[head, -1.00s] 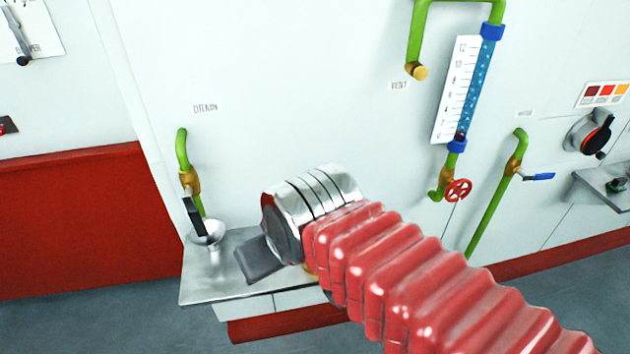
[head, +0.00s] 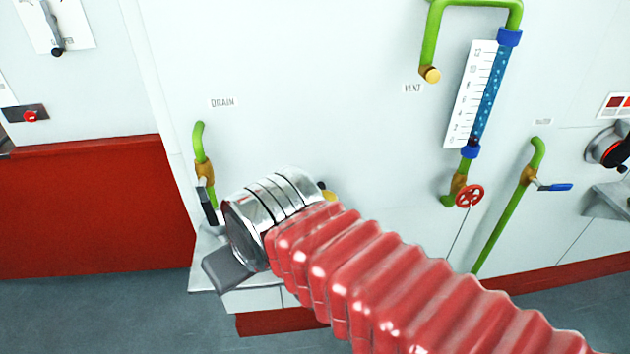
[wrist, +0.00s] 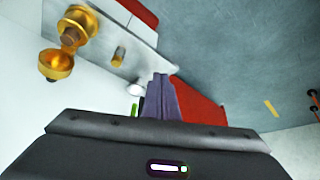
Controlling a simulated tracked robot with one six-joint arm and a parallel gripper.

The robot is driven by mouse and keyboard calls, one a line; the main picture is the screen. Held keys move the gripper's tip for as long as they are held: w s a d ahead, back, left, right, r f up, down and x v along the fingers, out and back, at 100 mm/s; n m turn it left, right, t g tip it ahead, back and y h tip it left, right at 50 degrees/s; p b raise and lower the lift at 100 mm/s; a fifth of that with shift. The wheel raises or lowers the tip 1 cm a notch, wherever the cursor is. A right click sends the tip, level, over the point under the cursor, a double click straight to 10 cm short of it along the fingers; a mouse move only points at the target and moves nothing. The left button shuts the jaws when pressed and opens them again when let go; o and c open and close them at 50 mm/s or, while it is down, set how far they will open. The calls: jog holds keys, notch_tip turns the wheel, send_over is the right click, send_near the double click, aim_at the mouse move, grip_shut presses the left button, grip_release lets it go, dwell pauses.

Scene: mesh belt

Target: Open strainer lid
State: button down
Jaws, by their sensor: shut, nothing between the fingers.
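A brass fitting (wrist: 80,25), which looks like the strainer, stands on the metal shelf at the upper left of the wrist view. A round, cup-like brass part (wrist: 57,65) sits beside it, probably its lid; I cannot tell how far it is open. In the head view only a small yellow-brass piece (head: 329,196) shows behind my arm. My gripper (head: 226,270) is over the shelf's left front, apart from the brass parts. Its fingers (wrist: 160,95) are together and empty in the wrist view.
The metal shelf (head: 205,245) is mostly hidden by my arm. The green drain pipe (head: 199,140) with its dark-handled valve (head: 208,205) rises behind my gripper. A sight gauge (head: 487,95) and red handwheel (head: 469,195) are to the right. Floor to the left is clear.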

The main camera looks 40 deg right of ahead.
jog(key=shift+a, duration=0.25)
jog(key=w+d+r+n+g, duration=0.1)
jog(key=w+d+r+n, duration=0.2)
jog(key=d, duration=0.4)
jog(key=w+d+n, duration=0.3)
jog(key=w+d, duration=0.1)
jog(key=d, duration=0.2)
jog(key=w+d+n+y, duration=0.1)
jog(key=d+n, duration=0.4)
jog(key=d, duration=1.3)
jog(key=shift+d+r+n+t+y, duration=0.3)
jog(key=shift+d+r+t, duration=0.1)
jog(key=shift+w, duration=0.1)
jog(key=x, duration=1)
